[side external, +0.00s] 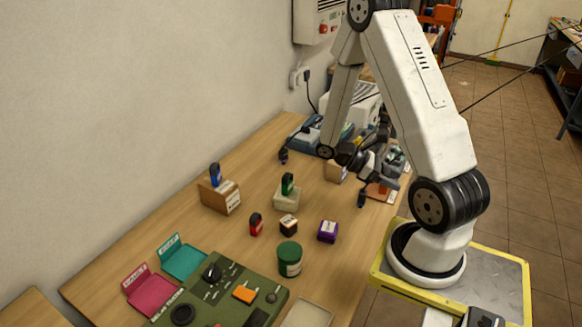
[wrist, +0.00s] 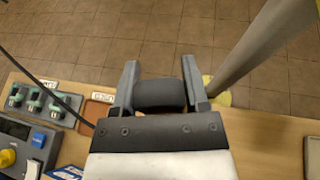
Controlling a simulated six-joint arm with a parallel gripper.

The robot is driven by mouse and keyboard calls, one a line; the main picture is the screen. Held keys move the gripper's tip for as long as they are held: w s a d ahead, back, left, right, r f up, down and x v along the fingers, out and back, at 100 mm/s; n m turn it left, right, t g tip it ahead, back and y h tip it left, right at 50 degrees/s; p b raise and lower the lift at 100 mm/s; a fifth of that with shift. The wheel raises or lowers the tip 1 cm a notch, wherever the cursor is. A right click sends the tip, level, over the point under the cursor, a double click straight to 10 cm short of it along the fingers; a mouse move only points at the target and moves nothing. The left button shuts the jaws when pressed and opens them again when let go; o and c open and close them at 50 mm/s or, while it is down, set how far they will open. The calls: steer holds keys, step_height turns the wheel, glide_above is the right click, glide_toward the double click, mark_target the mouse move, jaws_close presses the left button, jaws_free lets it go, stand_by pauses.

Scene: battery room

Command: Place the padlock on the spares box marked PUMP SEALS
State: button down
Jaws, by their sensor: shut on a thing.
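My gripper (wrist: 160,78) is shut on a dark grey, rounded thing (wrist: 160,94) in the wrist view. In the side view my gripper is low over the far right part of the bench, partly hidden by my arm; I cannot tell whether the held thing is the padlock. A brown labelled box (side external: 221,198) bears a blue lock-like item (side external: 215,173). A cream box (side external: 286,200) bears a green one (side external: 287,184). A red one (side external: 255,225) stands on the bench beside a small labelled box (side external: 288,226). No label is readable as PUMP SEALS.
A purple box (side external: 328,233), a green tin (side external: 289,260) and a green control panel (side external: 222,300) are nearer. Pink (side external: 150,296) and teal (side external: 184,262) trays stand at left. A reddish-brown tray (wrist: 98,110) lies left of my gripper in the wrist view, near the bench edge.

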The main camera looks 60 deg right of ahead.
steer(key=w+d+r+n+t+h, duration=0.6)
steer(key=w+d+n+t+h, duration=0.25)
steer(key=n, duration=0.25)
glide_above(338, 169)
steer(key=s+d, duration=0.2)
steer(key=s, duration=0.1)
step_height(338, 169, down, 5)
steer(key=shift+g+h, duration=0.25)
steer(key=shift+h, duration=0.1)
steer(key=shift+w+d+f, duration=0.45)
steer(key=shift+w+f, duration=0.1)
steer(key=shift+f, duration=0.25)
steer(key=shift+w+d+f, duration=0.5)
steer(key=shift+w+f, duration=0.05)
steer(key=shift+f, duration=0.2)
steer(key=shift+w+d+f, duration=0.45)
steer(key=shift+w+f, duration=0.1)
steer(key=shift+f, duration=0.25)
steer(key=shift+w+d+f, duration=0.1)
steer(key=shift+f, duration=0.05)
steer(key=shift+w+f, duration=0.1)
steer(key=shift+f, duration=1.55)
steer(key=shift+f, duration=0.15)
